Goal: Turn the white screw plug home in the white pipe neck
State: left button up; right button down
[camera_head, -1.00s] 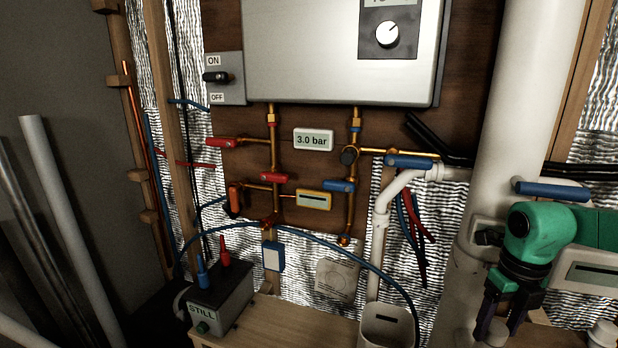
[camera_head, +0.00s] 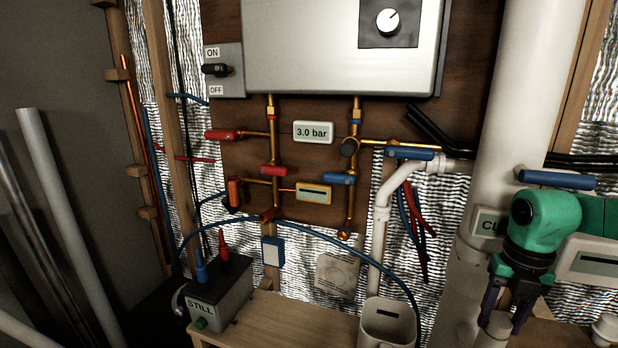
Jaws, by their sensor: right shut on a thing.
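My right gripper (camera_head: 503,322) is at the lower right, in front of the thick white pipe, with its dark fingers pointing down. The fingers are closed around a white round-topped piece (camera_head: 496,321), which looks like the screw plug. A white pipe part shows just below it and may be the neck, but the fingers and the frame's bottom edge hide where they meet. I cannot tell how deep the plug sits. My left gripper is not in view.
A thick white pipe (camera_head: 512,90) rises behind my right gripper, with a blue-handled bar (camera_head: 556,179) beside it. A white cup-like container (camera_head: 387,325) stands left of the gripper. A white cap (camera_head: 605,330) is at the far right.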

aim_at(500, 319)
jog(key=m+b, duration=0.1)
jog(key=m, duration=0.2)
jog(key=shift+f+m, duration=0.15)
jog(key=shift+m, duration=0.75)
jog(key=shift+m+b, duration=0.45)
jog(key=shift+m, duration=0.35)
jog(key=m, duration=0.3)
jog(key=shift+b, duration=0.4)
jog(key=c, duration=0.6)
grip_release()
jog(key=shift+m, duration=0.8)
jog(key=o, duration=0.4)
jog(key=shift+c, duration=0.2)
notch_tip(500, 319, up, 8)
jog(key=shift+f, duration=0.1)
